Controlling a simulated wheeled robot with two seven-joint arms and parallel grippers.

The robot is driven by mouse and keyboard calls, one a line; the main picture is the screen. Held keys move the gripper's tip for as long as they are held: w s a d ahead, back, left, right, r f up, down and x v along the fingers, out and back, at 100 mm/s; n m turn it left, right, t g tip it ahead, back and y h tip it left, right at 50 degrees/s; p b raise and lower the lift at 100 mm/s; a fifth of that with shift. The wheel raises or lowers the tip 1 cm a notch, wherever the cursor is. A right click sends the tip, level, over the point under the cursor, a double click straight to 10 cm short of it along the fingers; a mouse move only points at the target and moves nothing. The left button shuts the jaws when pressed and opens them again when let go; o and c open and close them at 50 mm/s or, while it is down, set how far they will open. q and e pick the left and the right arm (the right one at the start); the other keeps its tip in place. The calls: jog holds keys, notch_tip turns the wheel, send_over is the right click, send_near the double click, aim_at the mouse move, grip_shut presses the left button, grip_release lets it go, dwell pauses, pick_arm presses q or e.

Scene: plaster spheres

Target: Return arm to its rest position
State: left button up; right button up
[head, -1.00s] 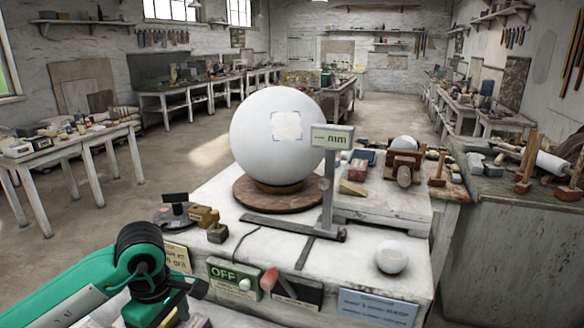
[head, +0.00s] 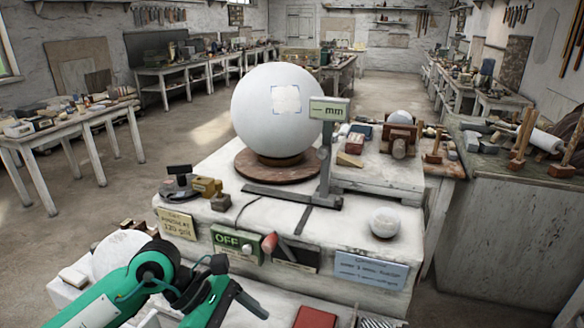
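My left arm, green and black, comes in from the lower left of the head view. Its dark end, with my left gripper (head: 238,287), is low in front of the white bench's front face. The fingers are small and dark, and I cannot tell whether they are open or shut. Nothing is seen held there. My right arm and gripper are not in view. A large white plaster sphere (head: 262,118) with a pale square patch rests on a round brown turntable (head: 245,172) on the bench, apart from my arm.
A gauge post with an "mm" display (head: 331,110) stands beside the sphere. A small white ball (head: 385,222) sits at the bench's front right. A lower surface holds a red block (head: 314,318). Floor at left is open.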

pick_arm(q)
jog(key=d+r+n+t+h, duration=0.5)
jog(key=r+n+t+h, duration=0.1)
jog(key=r+n+h, duration=0.7)
jog(key=w+a+f+n+t+y, duration=0.2)
jog(key=w+a+n+t+y, duration=0.2)
jog(key=a+n+t+y, duration=0.65)
jog(key=w+a+f+n+t+y, duration=0.1)
jog(key=w+f+n+t+y, duration=0.2)
jog(key=n+t, duration=0.8)
jog(key=a+f+n+g+y, duration=0.6)
jog(key=f+n+g+y, duration=0.25)
jog(key=f+n, duration=0.35)
jog(key=s+a+f+n+g, duration=0.1)
jog(key=s+f+n+g, duration=0.3)
jog(key=s+f+g, duration=0.45)
jog(key=s+a+f+n+g, duration=0.2)
jog(key=s+f+n+g, duration=0.3)
jog(key=s+f, duration=0.7)
notch_tip(320, 180, down, 29)
jog(key=s+g, duration=0.1)
jog(key=s, duration=0.1)
jog(key=s+a+f+g, duration=0.1)
jog(key=s+a+f, duration=0.2)
jog(key=s+f, duration=1.6)
jog(key=shift+s+f+m, duration=0.15)
jog(key=shift+s+m, duration=0.05)
jog(key=shift+m, duration=0.25)
